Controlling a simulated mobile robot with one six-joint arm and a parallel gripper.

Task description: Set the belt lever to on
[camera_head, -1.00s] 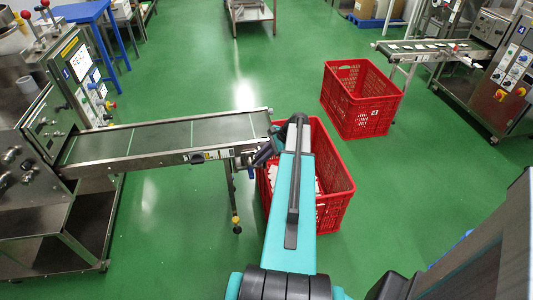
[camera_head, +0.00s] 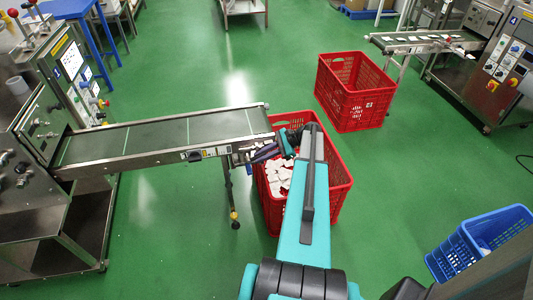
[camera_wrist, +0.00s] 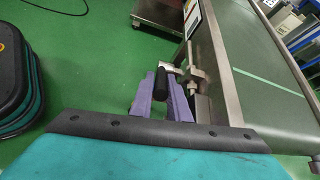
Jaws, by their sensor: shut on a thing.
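The belt lever (camera_wrist: 166,86) shows in the wrist view as a black cylindrical grip on metal fittings at the side of the conveyor belt (camera_wrist: 251,78). My gripper (camera_wrist: 170,80), with purple fingers, is shut on this grip, one finger on each side of it. The fingers hide part of the lever, and I cannot read its on or off marking. In the head view my gripper (camera_head: 259,154) is at the near right end of the conveyor (camera_head: 150,139), beside its metal side rail. The lever itself is too small and covered to make out there.
A red crate (camera_head: 335,190) with white packets stands below the belt end, under my arm. Another red crate (camera_head: 352,105) stands behind it. A blue crate (camera_head: 462,250) is at the lower right. A second packing machine (camera_head: 505,70) stands at the far right. Green floor lies free between.

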